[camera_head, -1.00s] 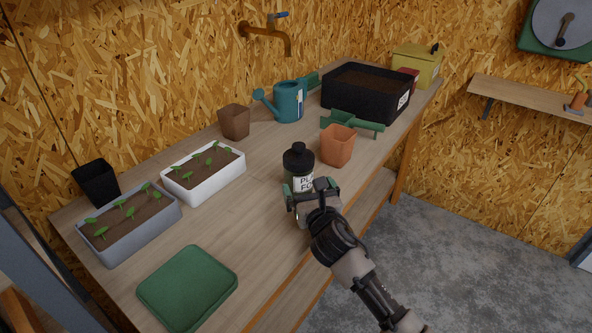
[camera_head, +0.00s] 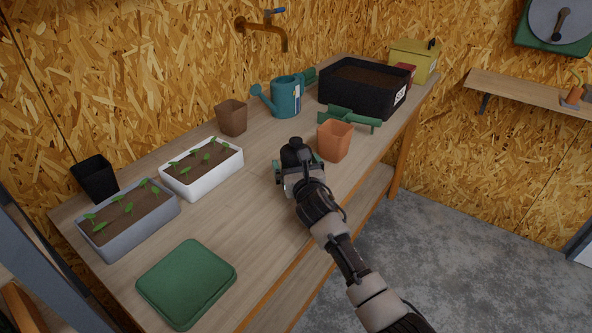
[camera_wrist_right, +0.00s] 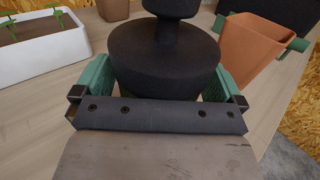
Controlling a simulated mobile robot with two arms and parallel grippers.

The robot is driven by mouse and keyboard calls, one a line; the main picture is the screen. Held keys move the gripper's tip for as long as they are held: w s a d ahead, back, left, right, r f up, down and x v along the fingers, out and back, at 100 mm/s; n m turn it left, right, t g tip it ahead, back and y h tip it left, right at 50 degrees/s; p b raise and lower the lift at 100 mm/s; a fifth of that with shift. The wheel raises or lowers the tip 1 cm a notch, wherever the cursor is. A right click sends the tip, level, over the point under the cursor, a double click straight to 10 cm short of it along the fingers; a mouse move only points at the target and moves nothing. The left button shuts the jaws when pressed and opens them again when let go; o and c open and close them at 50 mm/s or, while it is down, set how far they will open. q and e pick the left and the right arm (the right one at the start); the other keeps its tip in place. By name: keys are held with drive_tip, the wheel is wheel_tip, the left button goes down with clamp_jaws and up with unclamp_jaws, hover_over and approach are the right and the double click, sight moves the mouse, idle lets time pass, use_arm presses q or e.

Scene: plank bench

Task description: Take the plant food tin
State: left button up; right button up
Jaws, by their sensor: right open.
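The plant food tin (camera_head: 293,153) is a dark, upright container with a black cap, standing near the front edge of the bench; its "PL… FO…" label showed earlier. My right gripper (camera_head: 297,172) hides most of its body now. In the right wrist view, the tin's black top (camera_wrist_right: 165,55) fills the middle. The green fingers of my right gripper (camera_wrist_right: 158,82) are open, one on each side of the tin. I cannot tell whether they touch it. My left gripper is not in view.
A white seedling tray (camera_head: 204,177) is to the left. A green pad (camera_head: 187,282) lies in front left. Bare bench lies between.

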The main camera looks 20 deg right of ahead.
drive_tip(key=c, duration=0.3)
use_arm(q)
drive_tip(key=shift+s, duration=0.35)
use_arm(e)
drive_tip(key=shift+r, duration=0.1)
drive_tip(key=c, duration=0.9)
drive_tip(key=shift+r, duration=0.1)
